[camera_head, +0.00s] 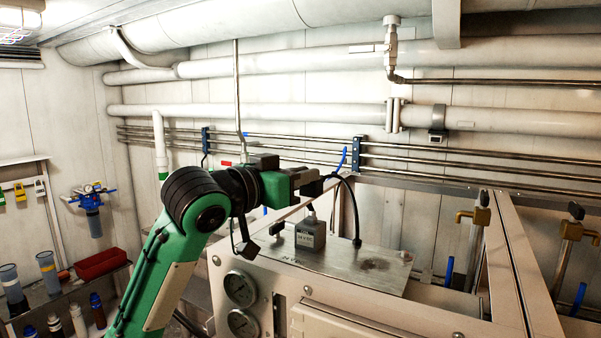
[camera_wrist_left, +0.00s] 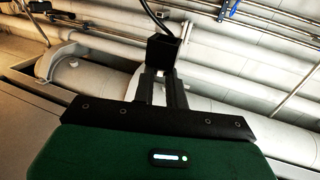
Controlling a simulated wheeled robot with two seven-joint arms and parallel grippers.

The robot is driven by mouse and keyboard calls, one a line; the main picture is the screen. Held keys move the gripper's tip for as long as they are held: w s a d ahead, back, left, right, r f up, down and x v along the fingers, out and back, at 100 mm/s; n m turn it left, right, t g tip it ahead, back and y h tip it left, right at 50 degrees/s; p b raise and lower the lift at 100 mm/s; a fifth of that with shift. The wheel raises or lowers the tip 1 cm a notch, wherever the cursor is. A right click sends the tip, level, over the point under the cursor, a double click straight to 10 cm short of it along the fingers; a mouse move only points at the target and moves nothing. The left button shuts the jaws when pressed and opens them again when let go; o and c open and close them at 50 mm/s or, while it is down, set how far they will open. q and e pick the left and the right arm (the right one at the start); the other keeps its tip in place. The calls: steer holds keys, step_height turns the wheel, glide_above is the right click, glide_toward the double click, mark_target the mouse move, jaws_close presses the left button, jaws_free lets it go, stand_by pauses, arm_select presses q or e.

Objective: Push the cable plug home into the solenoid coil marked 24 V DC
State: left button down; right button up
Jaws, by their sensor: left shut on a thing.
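The solenoid coil (camera_head: 310,236) is a small grey block on a metal plate; its label is small but seems to read 24 V DC. The black cable plug (camera_wrist_left: 163,50) is held between the two fingers of my left gripper (camera_wrist_left: 161,82) in the left wrist view. In the head view my left gripper (camera_head: 314,187) is above the coil, with a visible gap between. The black cable (camera_head: 355,205) loops from the plug to a fitting on the plate, right of the coil. The plug's contact end is not clear. My right gripper is not in view.
The metal plate (camera_head: 375,268) lies on top of a panelled unit with round gauges (camera_head: 240,288). A black-handled fitting (camera_head: 278,229) is left of the coil. Brass valves (camera_head: 473,216) stand to the right. Pipes (camera_head: 290,115) run along the wall behind.

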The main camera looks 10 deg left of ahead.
mark_target(305, 191)
arm_select(q)
steer(key=c, duration=2.1)
jaws_free()
jaws_close()
steer(key=shift+f+b, duration=0.7)
steer(key=shift+f, duration=0.9)
steer(key=shift+p, duration=0.8)
steer(key=shift+f+b, duration=0.65)
steer(key=shift+f, duration=0.5)
steer(key=o, duration=0.8)
jaws_free()
steer(key=shift+c, duration=0.2)
